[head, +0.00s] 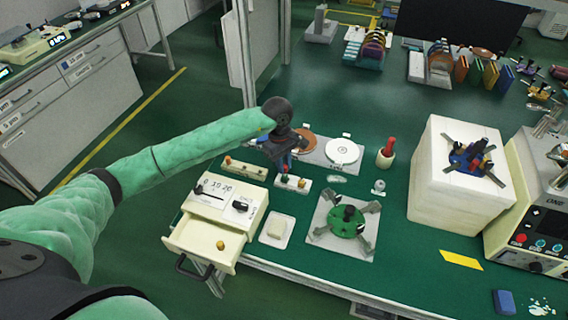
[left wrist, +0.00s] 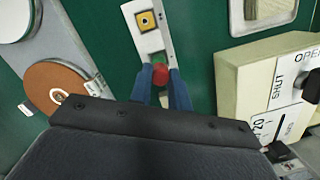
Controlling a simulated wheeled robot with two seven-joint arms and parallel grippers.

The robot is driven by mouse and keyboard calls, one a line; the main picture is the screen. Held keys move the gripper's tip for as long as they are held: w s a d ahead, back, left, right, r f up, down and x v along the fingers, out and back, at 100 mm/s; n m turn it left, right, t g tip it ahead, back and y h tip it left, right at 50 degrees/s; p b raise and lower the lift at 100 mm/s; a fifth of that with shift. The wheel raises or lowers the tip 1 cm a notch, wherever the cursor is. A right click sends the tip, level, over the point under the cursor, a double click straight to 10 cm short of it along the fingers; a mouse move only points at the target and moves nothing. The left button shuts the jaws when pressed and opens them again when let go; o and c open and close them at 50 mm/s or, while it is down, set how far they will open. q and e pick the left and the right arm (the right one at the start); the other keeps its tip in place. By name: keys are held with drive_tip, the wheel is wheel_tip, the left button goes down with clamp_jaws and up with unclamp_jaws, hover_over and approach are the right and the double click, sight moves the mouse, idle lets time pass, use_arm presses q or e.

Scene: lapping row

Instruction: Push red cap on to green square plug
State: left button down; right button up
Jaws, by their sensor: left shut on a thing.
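My left gripper (head: 284,164) reaches down at the small white strips by the cream box. In the left wrist view its two blue fingers (left wrist: 160,88) are shut on a red cap (left wrist: 160,74). The cap is at the near end of a white strip (left wrist: 150,42), which carries a yellow square with a dark centre (left wrist: 146,20). Whether the cap touches the strip is unclear. In the head view one white strip (head: 293,184) with small coloured parts lies just below the gripper. My right gripper is not in view.
A cream box (head: 228,200) with an open drawer (head: 204,241) stands at the front left. Another strip (head: 244,169) lies behind it. A white disc (head: 342,151), a plate with a green fixture (head: 345,222) and a large white block (head: 460,195) stand to the right.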

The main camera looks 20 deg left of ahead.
use_arm(q)
drive_tip(key=shift+f, duration=0.1)
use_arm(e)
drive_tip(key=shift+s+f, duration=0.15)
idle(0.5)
use_arm(q)
drive_tip(key=shift+b, duration=0.5)
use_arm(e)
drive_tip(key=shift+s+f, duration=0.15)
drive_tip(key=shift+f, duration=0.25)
use_arm(q)
drive_tip(key=shift+b, duration=1.1)
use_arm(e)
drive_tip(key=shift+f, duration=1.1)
